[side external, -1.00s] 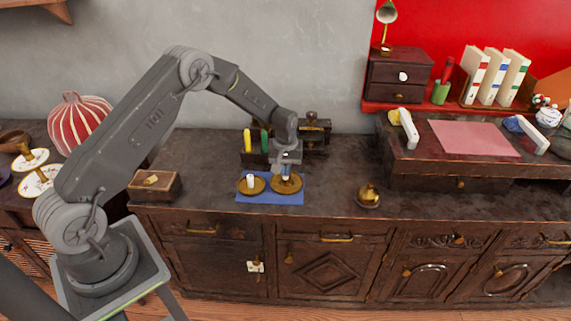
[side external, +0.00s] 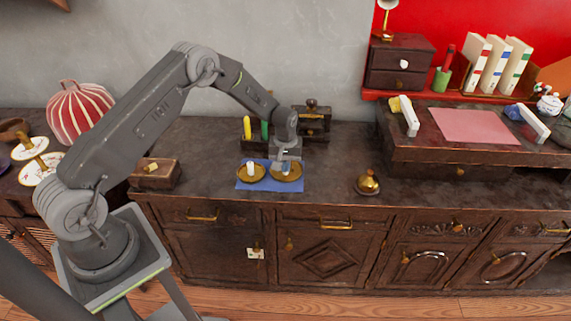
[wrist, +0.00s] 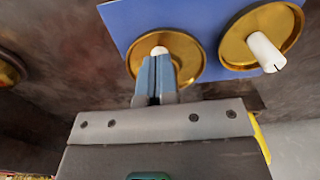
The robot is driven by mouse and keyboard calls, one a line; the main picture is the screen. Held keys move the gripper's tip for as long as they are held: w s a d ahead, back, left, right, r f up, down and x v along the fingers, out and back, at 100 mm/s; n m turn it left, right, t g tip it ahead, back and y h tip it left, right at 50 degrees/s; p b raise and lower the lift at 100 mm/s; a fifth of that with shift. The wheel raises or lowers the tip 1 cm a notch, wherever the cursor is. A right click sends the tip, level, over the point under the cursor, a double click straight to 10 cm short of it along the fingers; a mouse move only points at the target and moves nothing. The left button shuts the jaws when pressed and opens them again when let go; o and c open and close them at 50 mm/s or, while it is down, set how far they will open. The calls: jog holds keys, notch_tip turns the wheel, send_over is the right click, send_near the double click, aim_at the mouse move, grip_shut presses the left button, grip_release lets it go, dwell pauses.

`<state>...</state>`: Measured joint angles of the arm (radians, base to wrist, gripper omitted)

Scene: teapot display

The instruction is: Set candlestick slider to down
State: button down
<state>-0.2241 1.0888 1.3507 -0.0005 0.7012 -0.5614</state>
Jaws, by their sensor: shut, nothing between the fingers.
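Two brass dishes lie on a blue mat (side external: 244,185). The left dish (side external: 261,177) holds a white candle-like piece (side external: 250,167), upright at its middle; this piece is also in the wrist view (wrist: 265,52), at the right. My gripper (side external: 286,166) is over the right dish (side external: 296,178). In the wrist view my gripper (wrist: 157,62) has its blue fingers together, pointing at the middle of that dish (wrist: 188,48). A white tip (wrist: 158,50) shows just beyond the fingers; the rest of it is hidden. I cannot tell whether they touch.
Behind the dishes stands a dark rack with a yellow candle (side external: 247,128) and a green one (side external: 265,130). A brass bell (side external: 367,182) stands to the right and a small wooden box (side external: 155,173) to the left. The cabinet top between mat and bell is clear.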

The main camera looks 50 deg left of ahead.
jog(key=s+d+r+m+t, duration=0.1)
jog(key=s+d+r, duration=0.1)
jog(key=r, duration=1)
jog(key=s+d+r+m, duration=0.1)
jog(key=s+r, duration=0.1)
jog(key=r, duration=0.9)
jog(key=s+d+r+m+t, duration=0.1)
jog(key=s+d+r+m, duration=0.15)
jog(key=s+r, duration=0.45)
jog(key=s+d+r+m+t, duration=0.2)
jog(key=s+d+r, duration=0.25)
jog(key=s, duration=0.45)
jog(key=s+d+m+t, duration=0.1)
jog(key=s+m, duration=0.1)
jog(key=s, duration=1)
jog(key=shift+d+t, duration=0.3)
jog(key=shift+d, duration=0.1)
